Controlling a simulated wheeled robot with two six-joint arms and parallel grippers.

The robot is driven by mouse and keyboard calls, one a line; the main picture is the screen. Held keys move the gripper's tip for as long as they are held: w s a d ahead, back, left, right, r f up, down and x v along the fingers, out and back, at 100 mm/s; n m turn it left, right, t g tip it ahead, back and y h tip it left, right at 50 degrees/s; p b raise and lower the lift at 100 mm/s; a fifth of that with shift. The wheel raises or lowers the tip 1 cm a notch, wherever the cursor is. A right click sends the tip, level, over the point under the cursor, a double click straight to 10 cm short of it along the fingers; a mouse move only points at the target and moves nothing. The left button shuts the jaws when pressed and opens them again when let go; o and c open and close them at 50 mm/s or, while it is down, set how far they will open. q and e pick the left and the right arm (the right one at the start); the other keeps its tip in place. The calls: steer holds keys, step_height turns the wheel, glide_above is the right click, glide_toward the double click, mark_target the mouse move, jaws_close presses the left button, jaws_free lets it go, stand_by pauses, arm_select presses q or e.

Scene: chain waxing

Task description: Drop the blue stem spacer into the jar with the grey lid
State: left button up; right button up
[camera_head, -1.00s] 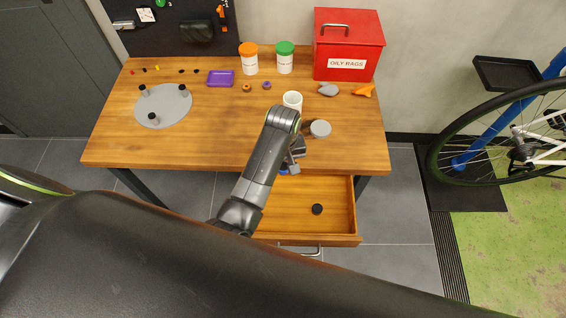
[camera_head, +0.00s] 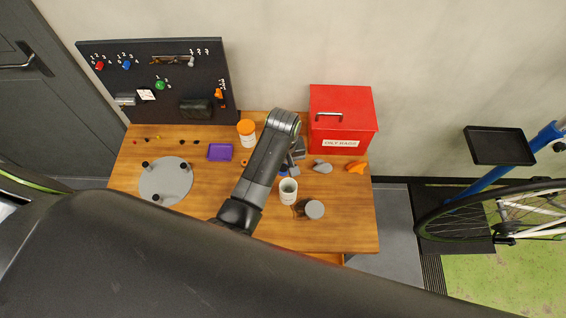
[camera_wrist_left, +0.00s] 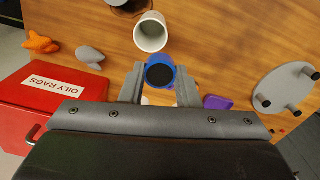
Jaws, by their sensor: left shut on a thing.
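My left gripper (camera_head: 291,161) is over the table; in the left wrist view its two fingers (camera_wrist_left: 160,86) are shut on the blue stem spacer (camera_wrist_left: 160,72). The spacer is a blue ring with a dark centre. A white open jar (camera_head: 288,192) stands upright close to the gripper; its mouth also shows in the left wrist view (camera_wrist_left: 151,33), just beyond the spacer and apart from it. A round grey lid (camera_head: 314,210) is right of the white jar; I cannot tell what is under it. My right gripper is not in view.
A red OILY RAGS box (camera_head: 342,120) stands at the back right. Near it are a grey piece (camera_head: 322,167) and an orange piece (camera_head: 356,167). An orange-lidded jar (camera_head: 246,133), a purple tray (camera_head: 220,152) and a grey pegged disc (camera_head: 165,183) are left of my arm.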

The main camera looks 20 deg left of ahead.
mark_target(283, 168)
arm_select(q)
steer(key=shift+w+a+r, duration=0.15)
steer(key=shift+w+r, duration=0.1)
steer(key=shift+w, duration=0.05)
steer(key=shift+w+f, duration=0.1)
steer(key=shift+f, duration=0.15)
steer(key=f, duration=0.4)
steer(key=shift+s+f, duration=0.1)
steer(key=shift+s, duration=0.25)
steer(key=shift+w+f, duration=0.1)
steer(key=shift+f, duration=0.45)
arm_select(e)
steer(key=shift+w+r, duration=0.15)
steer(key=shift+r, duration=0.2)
arm_select(q)
steer(key=o, duration=1)
steer(key=shift+r, duration=0.1)
